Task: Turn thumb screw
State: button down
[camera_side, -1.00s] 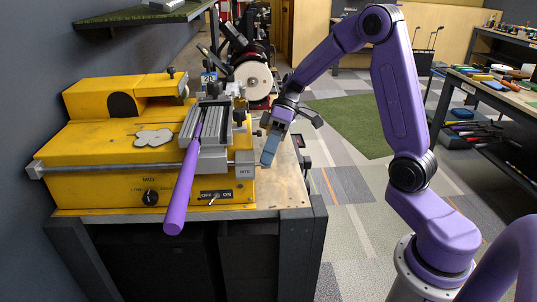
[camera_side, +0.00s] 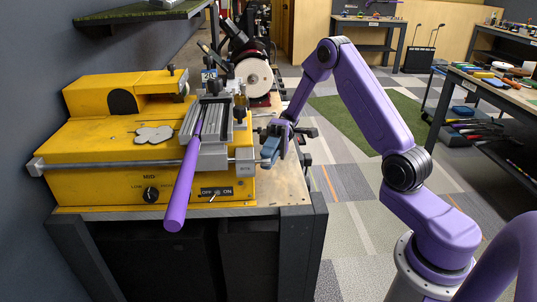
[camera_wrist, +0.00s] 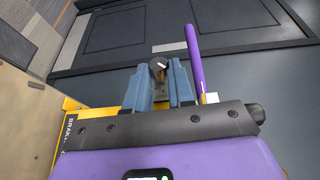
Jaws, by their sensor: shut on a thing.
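My gripper (camera_side: 267,160) has blue fingers and is at the right end of the silver clamp bar (camera_side: 220,161) on the yellow machine (camera_side: 90,165). In the wrist view, the gripper (camera_wrist: 159,75) is closed around a small dark knob, the thumb screw (camera_wrist: 158,66), which shows a pale mark on top between the fingertips. In the side view the fingers hide the thumb screw. A club with a purple grip (camera_side: 182,185) lies in the clamp (camera_side: 210,118) and juts toward the front; the grip (camera_wrist: 194,55) also shows right of the fingers in the wrist view.
The machine has a speed dial (camera_side: 151,194) and an off/on switch (camera_side: 215,193) on its front. A grinding wheel (camera_side: 254,76) stands behind. The bench top (camera_side: 290,190) is bare right of the machine. A tool bench (camera_side: 490,85) stands farther right.

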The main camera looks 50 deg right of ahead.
dwell(0.4)
jog(key=c, duration=1)
grip_release()
jog(key=shift+o, duration=0.2)
jog(key=v, duration=0.7)
jog(key=shift+d, duration=0.25)
jog(key=shift+w+f, duration=0.1)
jog(key=shift+f, duration=0.05)
